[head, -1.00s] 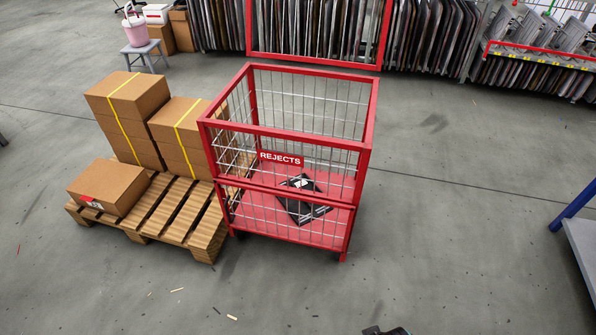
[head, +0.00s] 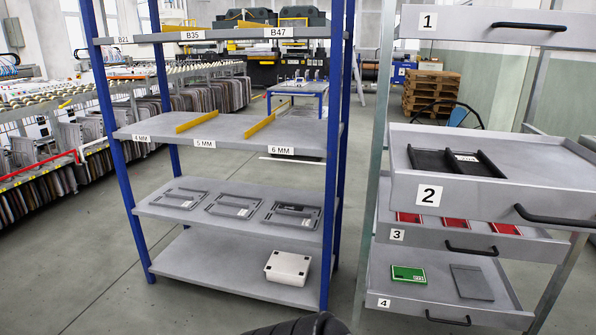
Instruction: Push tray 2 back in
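Tray 2 (head: 560,180) is a grey tray in the rack at the right of the head view, with a "2" label and a black handle (head: 555,217) on its front. It sticks out toward me, farther than tray 3 (head: 440,236) below it. A black frame-like part (head: 456,162) lies in its left half; the right half is bare. No gripper can be made out in the head view.
Tray 1 (head: 480,24) is above; tray 4 (head: 440,308) is at the bottom. A blue-post shelf (head: 330,150) stands left of the rack, with flat grey parts and a white box (head: 288,267). A dark rounded shape, possibly mine, shows at the bottom edge.

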